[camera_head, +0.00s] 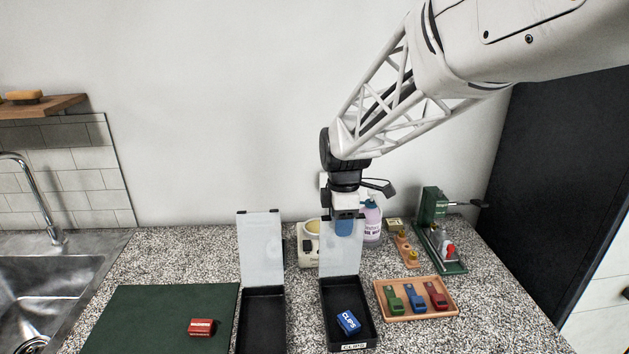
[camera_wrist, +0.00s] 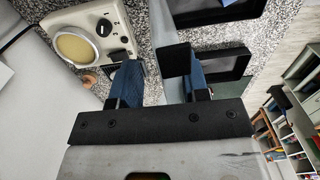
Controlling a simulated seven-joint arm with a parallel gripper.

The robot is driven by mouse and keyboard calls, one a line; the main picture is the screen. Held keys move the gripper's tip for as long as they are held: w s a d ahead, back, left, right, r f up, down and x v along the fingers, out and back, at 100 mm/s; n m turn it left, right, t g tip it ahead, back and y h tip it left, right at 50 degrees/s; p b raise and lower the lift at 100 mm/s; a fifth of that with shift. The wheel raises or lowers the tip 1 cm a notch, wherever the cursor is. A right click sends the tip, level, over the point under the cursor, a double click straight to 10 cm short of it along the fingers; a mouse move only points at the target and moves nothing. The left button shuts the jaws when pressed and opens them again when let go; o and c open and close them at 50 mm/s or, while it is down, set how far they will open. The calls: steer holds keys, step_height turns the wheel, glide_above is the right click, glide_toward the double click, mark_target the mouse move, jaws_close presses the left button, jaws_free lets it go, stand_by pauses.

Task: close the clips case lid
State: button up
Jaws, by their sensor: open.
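The clips case (camera_head: 373,325) is a black open box with a CLIPS label on its front, right of the middle of the counter. A blue box marked CLIPS (camera_head: 348,321) lies inside it. Its pale lid (camera_head: 340,264) stands upright at the back edge of the case. My gripper (camera_head: 343,229) points down at the lid's top edge. In the wrist view its blue fingers (camera_wrist: 160,80) are apart, with a pale strip and a dark tab between them, seemingly the lid. I cannot tell whether they touch it.
A second black case (camera_head: 262,318) with its lid upright stands to the left. A green mat (camera_head: 140,315) holds a red box (camera_head: 201,327). A tray (camera_head: 415,312) of coloured staplers sits right.

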steer(key=w+r+g, duration=0.3)
steer(key=w+r, duration=0.1)
steer(key=w, duration=0.2)
steer(key=shift+w, duration=0.3)
stand_by(0.8)
steer(key=shift+r, duration=0.1)
steer(key=shift+s, duration=0.1)
steer(key=s+d+r+m+t, duration=0.1)
steer(key=s+d+r+m, duration=0.1)
steer(key=s+m, duration=0.5)
steer(key=s+d+r+m+t, duration=0.2)
steer(key=s+d+m, duration=0.1)
steer(key=s, duration=0.9)
steer(key=s+d+f+m+t, duration=0.1)
steer(key=s+m, duration=0.3)
steer(key=s, duration=0.4)
steer(key=s+d+f+m+t, duration=0.1)
steer(key=s+f+m, duration=0.3)
steer(key=s, duration=0.5)
steer(key=shift+m+t, duration=0.3)
steer(key=shift+t, duration=0.1)
steer(key=shift+w+r, duration=0.1)
